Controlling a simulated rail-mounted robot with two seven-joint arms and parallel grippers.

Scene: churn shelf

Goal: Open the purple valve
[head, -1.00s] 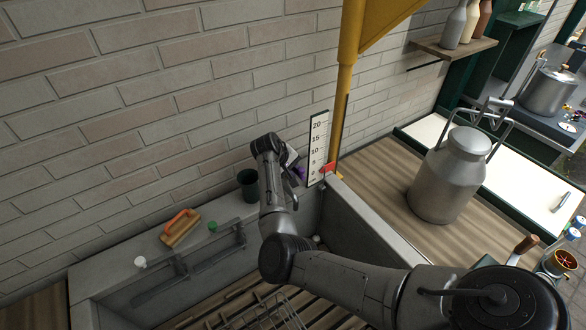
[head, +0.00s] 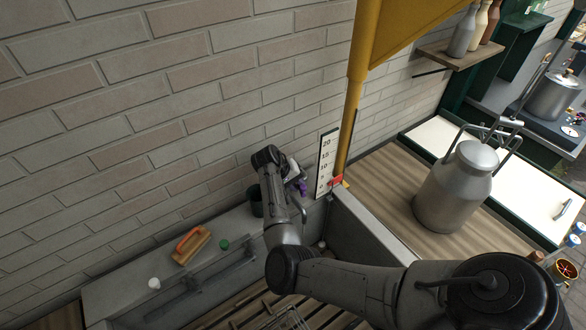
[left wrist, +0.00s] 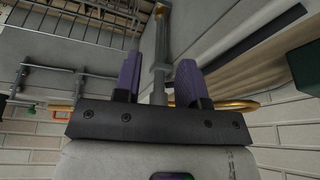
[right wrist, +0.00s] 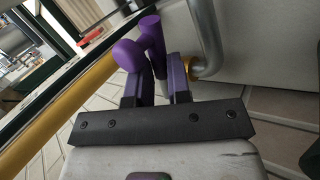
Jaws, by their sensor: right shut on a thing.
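The purple valve (right wrist: 131,55) shows in the right wrist view as a rounded knobbed handle. It is a small purple bit (head: 301,187) in the head view, beside the gauge board at the wall. My right gripper (right wrist: 160,75) is shut on the valve; the exact contact is partly hidden by the fingers. In the head view, the right gripper (head: 292,172) is at the trough's back corner, largely hidden by my arm. My left gripper (left wrist: 158,75) shows only in its own wrist view, its two purple fingers apart, with a grey metal pipe (left wrist: 161,40) between and beyond them.
A curved metal pipe (right wrist: 207,35) is beside the right gripper. A gauge board (head: 328,163) and yellow post (head: 349,115) stand close right of it. A milk churn (head: 455,190) stands on the wooden counter. A dark cup (head: 256,202) and an orange-handled brush (head: 192,246) are on the left ledge.

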